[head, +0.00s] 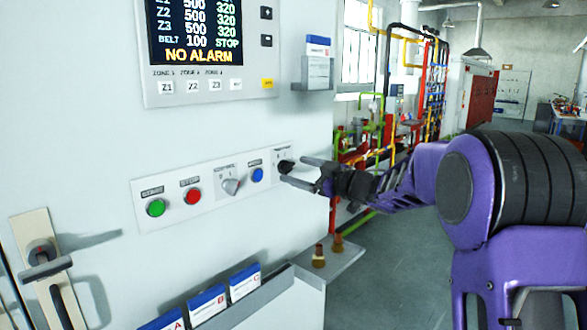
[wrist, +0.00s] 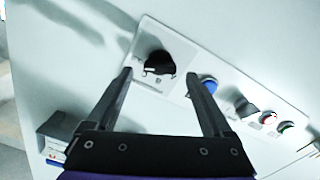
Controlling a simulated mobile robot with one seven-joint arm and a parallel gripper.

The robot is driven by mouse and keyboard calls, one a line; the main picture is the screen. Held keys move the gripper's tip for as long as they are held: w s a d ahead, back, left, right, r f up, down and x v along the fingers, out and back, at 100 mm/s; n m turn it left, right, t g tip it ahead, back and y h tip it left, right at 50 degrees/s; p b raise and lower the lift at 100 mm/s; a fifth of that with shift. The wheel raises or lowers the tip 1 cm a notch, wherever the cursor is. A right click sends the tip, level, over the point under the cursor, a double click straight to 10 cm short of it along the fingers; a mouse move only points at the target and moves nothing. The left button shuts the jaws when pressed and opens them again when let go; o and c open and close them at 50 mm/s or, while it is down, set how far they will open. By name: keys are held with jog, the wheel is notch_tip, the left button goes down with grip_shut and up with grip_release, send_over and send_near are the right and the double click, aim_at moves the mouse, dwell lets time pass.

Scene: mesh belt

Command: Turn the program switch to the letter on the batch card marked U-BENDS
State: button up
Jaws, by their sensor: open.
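The program switch, a black rotary knob (head: 286,167), sits at the right end of the control strip on the white cabinet. In the wrist view the knob (wrist: 159,63) shows between and just beyond my fingertips. My gripper (head: 291,170) is open, with one finger on each side of the knob; I cannot tell whether they touch it. Letters around the knob are not readable.
Left of the knob are a blue button (head: 257,175), a grey selector (head: 230,186), a red button (head: 193,196) and a green button (head: 156,208). A display (head: 196,30) reads NO ALARM. A door handle (head: 42,255) is at lower left. A small shelf (head: 335,262) juts out below.

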aim_at(287, 168)
jog(key=shift+x, duration=1.15)
grip_shut()
